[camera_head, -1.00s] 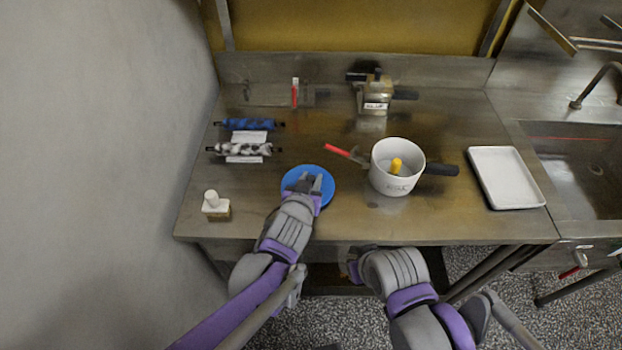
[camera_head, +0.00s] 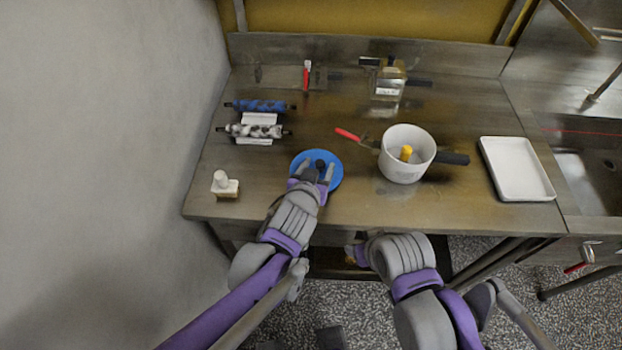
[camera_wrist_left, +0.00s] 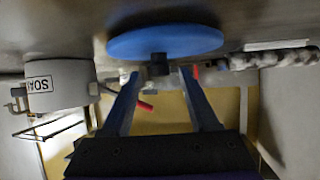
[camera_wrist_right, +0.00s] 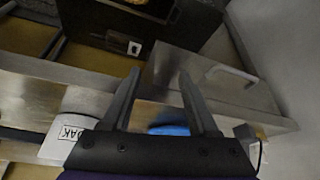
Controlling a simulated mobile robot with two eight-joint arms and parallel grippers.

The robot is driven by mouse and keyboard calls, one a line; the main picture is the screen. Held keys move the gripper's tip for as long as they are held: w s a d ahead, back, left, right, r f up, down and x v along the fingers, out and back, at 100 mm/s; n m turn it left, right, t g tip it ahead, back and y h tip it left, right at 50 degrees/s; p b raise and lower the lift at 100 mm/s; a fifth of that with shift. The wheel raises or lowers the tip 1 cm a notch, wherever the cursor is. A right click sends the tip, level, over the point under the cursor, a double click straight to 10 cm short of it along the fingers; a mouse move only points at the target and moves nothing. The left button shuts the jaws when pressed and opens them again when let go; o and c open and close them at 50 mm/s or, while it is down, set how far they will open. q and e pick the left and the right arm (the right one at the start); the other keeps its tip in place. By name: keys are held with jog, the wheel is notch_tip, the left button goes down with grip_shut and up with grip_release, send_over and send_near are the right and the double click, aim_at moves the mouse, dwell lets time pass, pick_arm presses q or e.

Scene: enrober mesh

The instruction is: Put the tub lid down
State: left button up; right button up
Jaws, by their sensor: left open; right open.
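The tub lid is a round blue disc (camera_head: 334,179) with a dark knob (camera_head: 320,164), lying on the steel table near its front edge. It also shows in the left wrist view (camera_wrist_left: 165,42). My left gripper (camera_head: 325,175) is at the lid. Its fingers (camera_wrist_left: 158,74) are open, one on each side of the knob, with a gap showing. My right gripper (camera_wrist_right: 155,80) is open and empty, below the table's front edge in the head view. Its fingertips are hidden in the head view.
A white tub (camera_head: 403,166) with a yellow item inside stands right of the lid. A red-handled tool (camera_head: 350,135) lies between them. A white tray (camera_head: 516,168) is at right. Two rollers (camera_head: 258,106) and a white-handled brush (camera_head: 224,186) are at left.

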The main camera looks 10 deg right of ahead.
pick_arm(q)
jog(key=p+v, duration=0.1)
jog(key=v, duration=0.8)
jog(key=shift+s+a+r, duration=0.1)
jog(key=shift+s+a, duration=0.05)
jog(key=shift+s, duration=0.1)
jog(key=a+f+y, duration=0.1)
jog(key=a, duration=0.2)
jog(key=a+n+y, duration=0.1)
jog(key=a, duration=0.3)
jog(key=a+f+n+g+y, duration=0.1)
jog(key=a, duration=0.3)
jog(key=shift+a+f, duration=0.1)
jog(key=shift+f, duration=0.25)
jog(key=s+a+f+n+g+y, duration=0.1)
jog(key=s+a+f+g, duration=0.1)
jog(key=s+a, duration=0.3)
jog(key=s+a+f+n+g+y, duration=0.1)
jog(key=s+a+f+n+g, duration=0.1)
jog(key=s+a, duration=0.4)
jog(key=a+g, duration=0.1)
jog(key=a, duration=0.2)
jog(key=shift+s+a+f+y, duration=0.2)
jog(key=shift+a+f+y, duration=0.1)
jog(key=shift+f+y, duration=0.1)
